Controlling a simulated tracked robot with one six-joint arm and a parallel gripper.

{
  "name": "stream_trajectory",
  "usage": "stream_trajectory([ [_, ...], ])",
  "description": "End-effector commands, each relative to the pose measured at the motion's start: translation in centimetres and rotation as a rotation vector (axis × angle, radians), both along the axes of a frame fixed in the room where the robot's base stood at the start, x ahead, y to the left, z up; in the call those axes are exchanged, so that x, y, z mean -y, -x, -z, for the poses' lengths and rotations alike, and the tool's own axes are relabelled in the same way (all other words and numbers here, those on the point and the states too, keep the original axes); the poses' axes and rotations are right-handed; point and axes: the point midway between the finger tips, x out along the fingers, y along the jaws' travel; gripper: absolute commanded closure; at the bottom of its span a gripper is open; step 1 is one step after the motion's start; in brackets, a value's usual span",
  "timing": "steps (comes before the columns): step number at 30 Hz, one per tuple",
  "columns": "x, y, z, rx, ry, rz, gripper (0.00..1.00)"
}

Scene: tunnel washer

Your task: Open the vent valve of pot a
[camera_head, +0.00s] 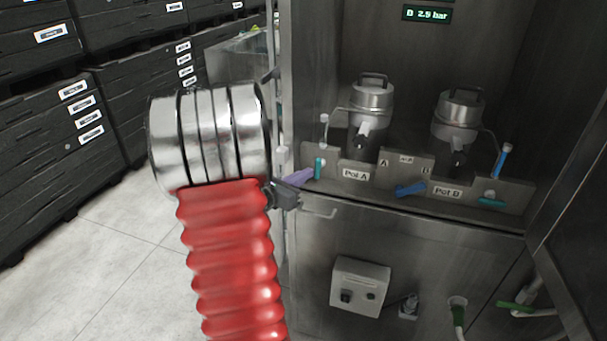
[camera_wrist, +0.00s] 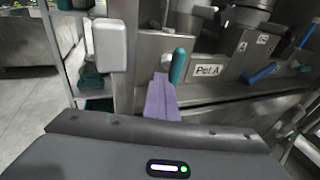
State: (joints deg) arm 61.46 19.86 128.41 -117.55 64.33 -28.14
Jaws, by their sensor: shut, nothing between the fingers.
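Pot A (camera_head: 370,104) is a steel pot with a top handle, behind a low panel with a "Pot A" label (camera_head: 355,174). The label also shows in the wrist view (camera_wrist: 207,70). A teal handle (camera_head: 318,168) stands upright left of the label; it also shows in the wrist view (camera_wrist: 178,65). I cannot tell which handle is the vent.
Pot B (camera_head: 458,120) stands to the right, with a blue lever (camera_head: 410,190), an upright blue handle (camera_head: 502,162) and a teal handle (camera_head: 492,203). A display (camera_head: 427,14) reads "D 2.9 bar". A control box (camera_head: 360,286) is below. Black crates (camera_head: 60,150) stand left.

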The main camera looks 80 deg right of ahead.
Motion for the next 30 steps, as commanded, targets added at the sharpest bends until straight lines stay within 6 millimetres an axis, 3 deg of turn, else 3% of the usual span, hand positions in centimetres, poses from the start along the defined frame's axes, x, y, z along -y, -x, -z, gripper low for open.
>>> stream_trajectory([
  [22, 0.0, -0.7, 0.8, 0.000, 0.000, 0.001, 1.00],
  [30, -1.8, -1.7, 0.5, 0.000, 0.000, -0.002, 1.00],
])
